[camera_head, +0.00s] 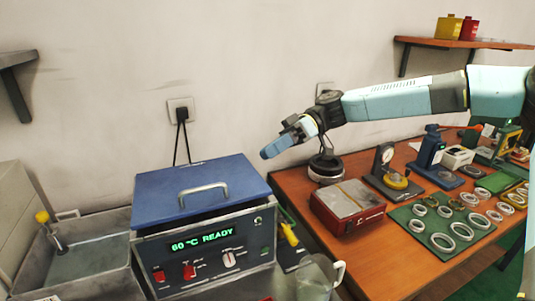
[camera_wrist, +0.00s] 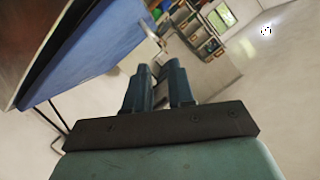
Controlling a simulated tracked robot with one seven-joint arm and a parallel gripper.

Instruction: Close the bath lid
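The bath (camera_head: 205,258) is a grey box with a lit display reading "60 °C READY". Its blue lid (camera_head: 160,205) lies over the top, with a metal handle (camera_head: 204,190) on it. A dark gap shows between the lid's front edge and the box, so I cannot tell whether it is fully seated. The blue lid (camera_wrist: 100,50) also shows at upper left in the wrist view. My gripper (camera_head: 272,149) is in the air behind and right of the lid, apart from it. In the wrist view its fingers (camera_wrist: 158,75) stand a little apart with nothing between them.
A metal basin (camera_head: 95,270) stands left of the bath. A clear jug (camera_head: 316,278) and a yellow-handled tool (camera_head: 289,233) are at its right. The wooden bench (camera_head: 300,215) holds a red box (camera_head: 347,208), a dial gauge (camera_head: 388,172) and a green mat (camera_head: 425,250) with several rings.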

